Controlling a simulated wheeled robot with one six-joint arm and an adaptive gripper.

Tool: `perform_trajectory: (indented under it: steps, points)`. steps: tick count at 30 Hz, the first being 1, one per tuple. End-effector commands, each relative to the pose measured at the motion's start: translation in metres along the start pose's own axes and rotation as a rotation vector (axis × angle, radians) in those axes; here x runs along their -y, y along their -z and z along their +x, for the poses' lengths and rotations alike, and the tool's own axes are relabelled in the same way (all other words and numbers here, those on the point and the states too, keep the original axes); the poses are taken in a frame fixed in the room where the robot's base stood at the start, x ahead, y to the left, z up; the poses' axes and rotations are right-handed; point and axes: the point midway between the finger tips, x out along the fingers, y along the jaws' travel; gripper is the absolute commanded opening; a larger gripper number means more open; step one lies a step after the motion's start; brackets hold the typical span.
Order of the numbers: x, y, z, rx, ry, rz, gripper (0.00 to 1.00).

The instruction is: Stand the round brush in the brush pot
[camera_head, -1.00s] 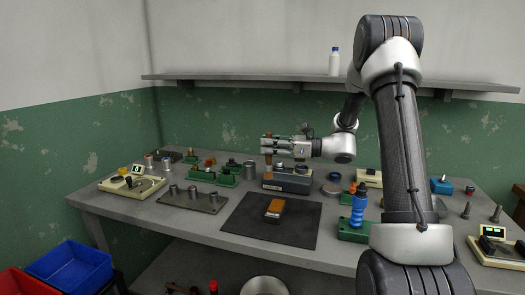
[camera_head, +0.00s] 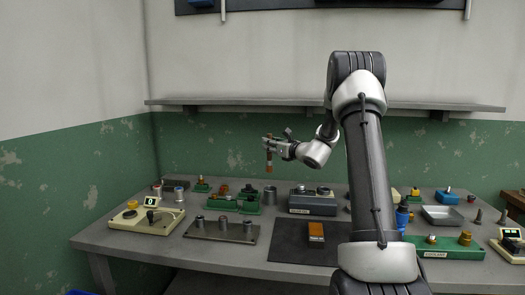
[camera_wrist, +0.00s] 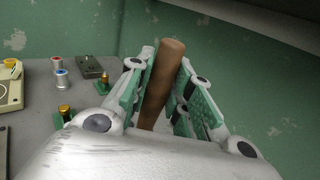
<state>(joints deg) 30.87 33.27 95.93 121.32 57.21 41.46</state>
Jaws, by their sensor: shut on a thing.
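The round brush (camera_head: 268,161) is held upright, in the air above the back of the bench. My gripper (camera_head: 268,143) is shut on its brown handle, which also shows between the green finger pads in the wrist view (camera_wrist: 161,84). The brush's lower end is out of sight in the wrist view. A grey metal cylinder (camera_head: 270,197), which looks like the brush pot, stands on the bench below the brush in the head view. The brush is clear of it. I cannot see inside it.
A grey box unit (camera_head: 312,205) stands right of the pot, and small green fixtures (camera_head: 248,205) stand left. A plate with grey posts (camera_head: 222,231) and a dark mat (camera_head: 287,245) lie in front. A shelf (camera_head: 230,103) runs along the wall behind.

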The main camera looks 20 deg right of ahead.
Motion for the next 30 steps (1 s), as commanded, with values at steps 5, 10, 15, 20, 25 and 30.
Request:
perform_trajectory:
  steps: [5, 10, 15, 20, 25, 30]
  points:
    - [0.016, 0.004, 0.003, -0.001, 0.066, 0.001, 0.00]
    - [0.018, 0.011, 0.003, -0.002, 0.076, 0.001, 0.00]
    - [0.018, 0.022, 0.003, -0.001, 0.075, 0.001, 0.00]
    - [0.018, 0.037, 0.003, -0.002, 0.075, 0.000, 0.00]
    - [0.018, 0.052, 0.003, -0.001, 0.074, 0.000, 0.00]
    - [0.018, 0.067, 0.003, -0.001, 0.075, 0.000, 0.00]
